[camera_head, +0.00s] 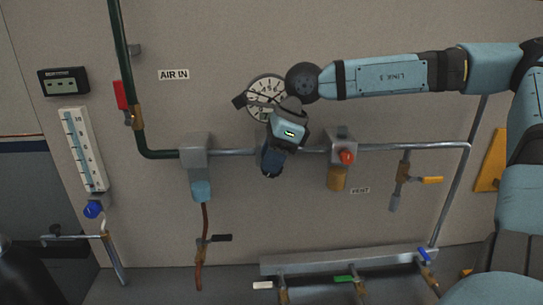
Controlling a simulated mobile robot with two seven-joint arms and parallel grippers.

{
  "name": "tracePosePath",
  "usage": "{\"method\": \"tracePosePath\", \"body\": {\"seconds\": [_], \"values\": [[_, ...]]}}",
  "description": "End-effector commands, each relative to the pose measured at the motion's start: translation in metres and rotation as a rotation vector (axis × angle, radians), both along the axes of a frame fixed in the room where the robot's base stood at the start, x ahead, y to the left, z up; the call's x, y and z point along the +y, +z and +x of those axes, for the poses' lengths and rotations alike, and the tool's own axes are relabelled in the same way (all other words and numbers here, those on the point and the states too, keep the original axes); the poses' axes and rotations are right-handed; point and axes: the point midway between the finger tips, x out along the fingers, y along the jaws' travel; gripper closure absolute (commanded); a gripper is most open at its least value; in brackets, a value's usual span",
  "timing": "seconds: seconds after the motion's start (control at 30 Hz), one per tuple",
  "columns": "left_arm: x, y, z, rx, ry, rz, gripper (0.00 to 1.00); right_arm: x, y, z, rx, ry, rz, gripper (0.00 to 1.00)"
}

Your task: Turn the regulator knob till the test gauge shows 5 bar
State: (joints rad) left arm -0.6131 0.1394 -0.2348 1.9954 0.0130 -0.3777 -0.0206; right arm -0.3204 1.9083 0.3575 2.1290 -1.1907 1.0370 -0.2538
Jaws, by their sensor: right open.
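The round white test gauge (259,88) is on the wall at the upper middle. My right wrist covers part of it, and I cannot read its needle against the scale. My right arm comes in from the right, and its gripper (277,143) is in front of the pipe just below the gauge. It is open, though its fingers are hard to make out. A dark blue body (271,163), perhaps the regulator, shows at the gripper's lower end. I cannot tell the knob apart there, nor whether the gripper touches it. My left gripper is not in view.
A metal pipe (400,147) runs across the wall. A yellow-handled valve (404,172) hangs farther right. A manifold (345,262) crosses below.

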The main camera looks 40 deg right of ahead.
Motion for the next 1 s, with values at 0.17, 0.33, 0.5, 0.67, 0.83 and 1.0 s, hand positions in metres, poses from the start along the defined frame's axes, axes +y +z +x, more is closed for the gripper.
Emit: {"method": "tracePosePath", "body": {"seconds": [0.17, 0.33, 0.5, 0.67, 0.83, 1.0], "values": [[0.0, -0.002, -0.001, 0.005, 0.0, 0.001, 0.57, 0.0, 0.0, 0.0, 0.0, 0.0, 0.0, 0.89], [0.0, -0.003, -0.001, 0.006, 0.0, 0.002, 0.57, 0.0, 0.0, 0.0, 0.001, 0.0, -0.002, 0.94], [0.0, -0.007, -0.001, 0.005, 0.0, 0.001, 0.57, 0.001, -0.001, 0.0, 0.021, 0.0, -0.024, 0.94], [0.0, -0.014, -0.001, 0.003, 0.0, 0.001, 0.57, 0.002, -0.002, 0.002, 0.066, 0.0, -0.082, 0.94], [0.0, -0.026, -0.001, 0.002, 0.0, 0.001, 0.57, 0.004, -0.003, 0.004, 0.147, 0.0, -0.181, 0.94], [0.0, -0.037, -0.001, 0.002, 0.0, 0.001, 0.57, 0.007, -0.005, 0.006, 0.248, 0.001, -0.302, 0.94]]}}
